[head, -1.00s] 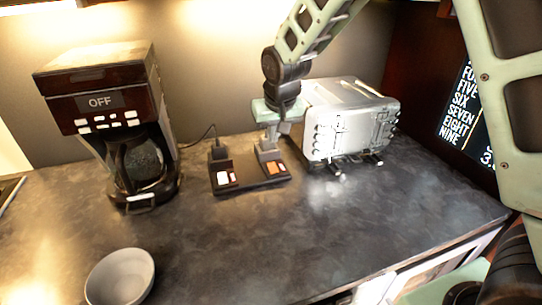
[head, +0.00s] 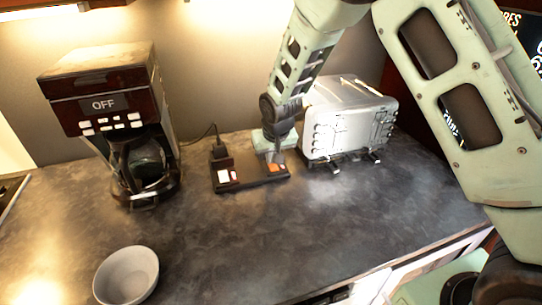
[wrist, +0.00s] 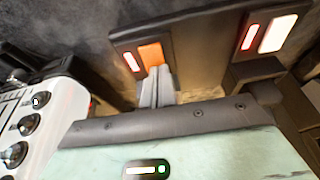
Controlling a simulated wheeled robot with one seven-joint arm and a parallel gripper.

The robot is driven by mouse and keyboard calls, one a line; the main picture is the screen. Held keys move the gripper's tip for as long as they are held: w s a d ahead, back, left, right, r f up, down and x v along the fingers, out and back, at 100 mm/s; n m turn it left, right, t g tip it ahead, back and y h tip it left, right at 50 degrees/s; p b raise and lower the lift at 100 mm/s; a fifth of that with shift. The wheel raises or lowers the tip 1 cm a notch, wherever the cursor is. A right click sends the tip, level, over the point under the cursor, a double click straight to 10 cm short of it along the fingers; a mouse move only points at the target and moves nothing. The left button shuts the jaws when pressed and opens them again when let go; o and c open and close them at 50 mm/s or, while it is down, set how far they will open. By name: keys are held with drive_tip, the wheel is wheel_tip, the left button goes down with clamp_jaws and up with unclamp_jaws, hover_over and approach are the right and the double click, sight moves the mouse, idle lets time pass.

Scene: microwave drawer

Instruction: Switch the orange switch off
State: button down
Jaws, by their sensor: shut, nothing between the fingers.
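The orange switch (wrist: 151,53) is on a dark switch box (wrist: 200,50), with a small red light (wrist: 131,62) beside it. In the head view the orange switch (head: 277,168) is on the right part of the box (head: 249,184). My gripper (wrist: 158,72) is shut and empty. Its fingertips are right at the near edge of the orange switch and cover part of it; I cannot tell whether they touch it. In the head view my gripper (head: 275,157) points down over the right part of the box.
A white switch (wrist: 278,33) with its own red light (wrist: 250,37) is on the same box. A silver toaster (head: 345,125) stands close to the right of my gripper. A coffee maker (head: 110,115) is at left, and a grey bowl (head: 126,275) is in front. The middle counter is clear.

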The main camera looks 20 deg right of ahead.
drive_tip(key=shift+f, duration=0.25)
drive_tip(key=shift+s, duration=0.1)
drive_tip(key=shift+s, duration=0.75)
drive_tip(key=shift+r, duration=0.1)
drive_tip(key=shift+w+r, duration=0.1)
drive_tip(key=shift+r, duration=0.25)
drive_tip(key=v, duration=1.3)
drive_tip(key=shift+w+r, duration=0.25)
drive_tip(key=shift+w+f, duration=0.1)
